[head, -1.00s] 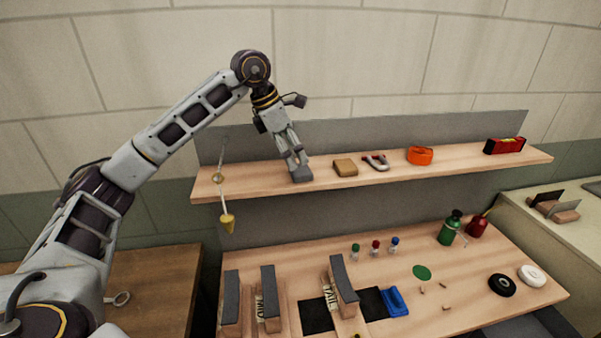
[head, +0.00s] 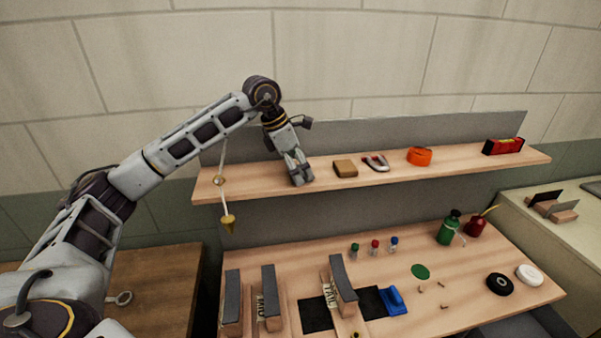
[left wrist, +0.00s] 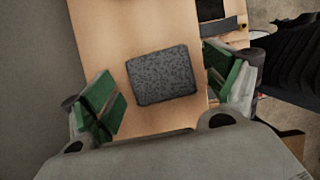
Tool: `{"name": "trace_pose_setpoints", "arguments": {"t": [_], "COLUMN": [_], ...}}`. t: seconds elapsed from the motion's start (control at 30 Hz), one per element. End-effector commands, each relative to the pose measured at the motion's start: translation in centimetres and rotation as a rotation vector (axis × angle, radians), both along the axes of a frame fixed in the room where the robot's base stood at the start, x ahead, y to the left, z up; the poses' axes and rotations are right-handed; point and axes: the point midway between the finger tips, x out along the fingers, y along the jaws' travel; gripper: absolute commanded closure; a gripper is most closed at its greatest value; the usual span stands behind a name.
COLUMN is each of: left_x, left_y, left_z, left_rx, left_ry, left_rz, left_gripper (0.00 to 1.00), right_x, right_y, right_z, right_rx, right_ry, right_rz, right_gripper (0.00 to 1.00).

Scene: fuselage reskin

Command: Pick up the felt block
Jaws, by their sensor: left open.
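The felt block (left wrist: 161,76) is a dark grey speckled slab lying flat on the wooden shelf, seen in the left wrist view. My left gripper (left wrist: 166,84) is open, with one green-padded finger to each side of the block and clear gaps between. In the head view my left gripper (head: 301,180) points down at the left part of the shelf and hides most or all of the block. My right gripper is not in view.
On the shelf (head: 450,163), right of my gripper, sit a tan block (head: 345,168), a horseshoe-shaped item (head: 376,163), an orange roll (head: 419,156) and a red level (head: 503,146). A plumb bob (head: 228,222) hangs at the left. A grey panel (head: 400,131) stands behind.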

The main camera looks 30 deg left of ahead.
Motion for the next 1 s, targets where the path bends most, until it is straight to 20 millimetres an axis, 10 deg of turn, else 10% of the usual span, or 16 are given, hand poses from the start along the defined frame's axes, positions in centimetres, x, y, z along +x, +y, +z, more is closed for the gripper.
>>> {"name": "trace_pose_setpoints", "arguments": {"t": [0.47,0.77,1.0], "left_x": [0.02,0.03,0.03], "left_y": [-0.06,-0.05,-0.05], "left_z": [-0.08,-0.08,-0.08], "left_rx": [0.000,-0.001,-0.001], "left_ry": [-0.001,-0.001,-0.001], "left_rz": [-0.001,0.000,0.000], "left_gripper": [0.14,0.52,0.54], "right_x": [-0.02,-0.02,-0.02], "right_y": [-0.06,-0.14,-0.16], "right_z": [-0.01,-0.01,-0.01], "right_rx": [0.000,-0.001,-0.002], "right_ry": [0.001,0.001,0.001], "right_rz": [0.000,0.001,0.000], "right_gripper": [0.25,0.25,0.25]}}
